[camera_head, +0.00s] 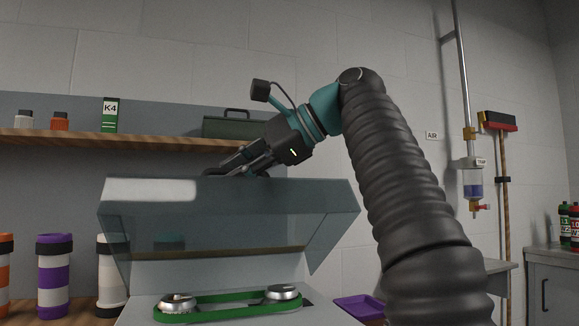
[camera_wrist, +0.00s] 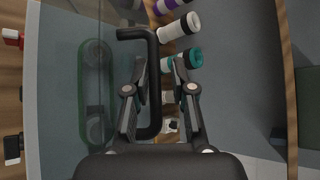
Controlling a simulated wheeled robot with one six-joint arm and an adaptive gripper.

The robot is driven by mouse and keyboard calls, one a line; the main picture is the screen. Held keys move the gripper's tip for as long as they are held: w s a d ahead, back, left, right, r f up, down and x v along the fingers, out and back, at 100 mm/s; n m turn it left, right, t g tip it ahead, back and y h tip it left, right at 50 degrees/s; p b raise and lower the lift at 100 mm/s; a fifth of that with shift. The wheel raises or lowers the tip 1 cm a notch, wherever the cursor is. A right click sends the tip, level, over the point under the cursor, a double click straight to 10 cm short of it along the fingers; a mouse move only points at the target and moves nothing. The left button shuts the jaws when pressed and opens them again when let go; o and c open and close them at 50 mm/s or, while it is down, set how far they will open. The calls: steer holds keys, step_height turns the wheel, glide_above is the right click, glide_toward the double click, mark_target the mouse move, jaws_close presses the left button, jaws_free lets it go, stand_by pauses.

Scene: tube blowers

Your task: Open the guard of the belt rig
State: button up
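The belt rig's guard (camera_head: 225,220) is a clear, tinted cover. In the head view it stands tilted up, its front edge above the green belt (camera_head: 230,299) and two silver pulleys (camera_head: 178,304). My gripper (camera_head: 225,167) is at the guard's top edge, partly hidden behind it. In the wrist view the guard's black handle (camera_wrist: 154,85) runs between my fingers (camera_wrist: 160,65). The fingers are apart, with a visible gap beside the bar, so they do not look clamped on it. The belt (camera_wrist: 95,95) shows through the clear cover at left.
A wooden shelf (camera_head: 130,141) behind holds a green K4 box (camera_head: 110,115) and a dark green case (camera_head: 240,124). Several banded tubes (camera_head: 53,275) stand at left. A purple tray (camera_head: 360,307) lies right of the rig, near my arm.

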mark_target(287, 180)
steer(key=shift+s+d+r, duration=0.1)
steer(key=shift+s+d, duration=0.1)
steer(key=shift+d, duration=0.3)
steer(key=shift+s+d+r, duration=0.1)
steer(key=shift+s+d, duration=0.05)
steer(key=shift+d, duration=0.3)
steer(key=s+d, duration=0.1)
steer(key=d, duration=0.2)
steer(key=s+d, duration=0.1)
steer(key=d, duration=0.2)
steer(key=s+d, duration=0.1)
steer(key=d, duration=0.3)
steer(key=shift+s, duration=0.4)
